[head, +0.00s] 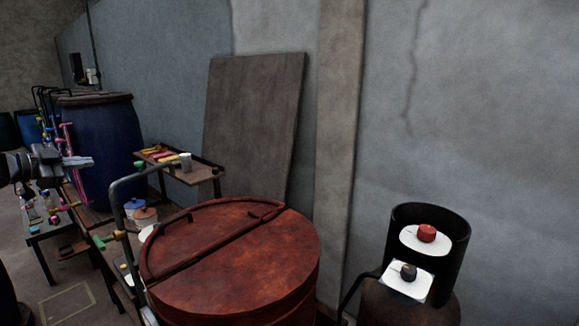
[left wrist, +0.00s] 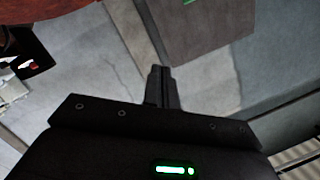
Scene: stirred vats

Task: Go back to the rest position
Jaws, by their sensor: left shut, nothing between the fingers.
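My left gripper (head: 78,162) reaches in from the left edge of the head view, with its fingers together and nothing between them. In the left wrist view the shut fingers (left wrist: 161,88) point toward a grey wall, and they touch nothing that I can see. My right gripper does not show in either view.
A rusty red lidded vat (head: 235,262) stands in front, with a bent pipe beside it. A blue barrel (head: 103,140) stands behind my left gripper. A small table (head: 205,174) holds a cup. A black cylinder (head: 455,247) is at right. A board (head: 254,125) leans on the wall.

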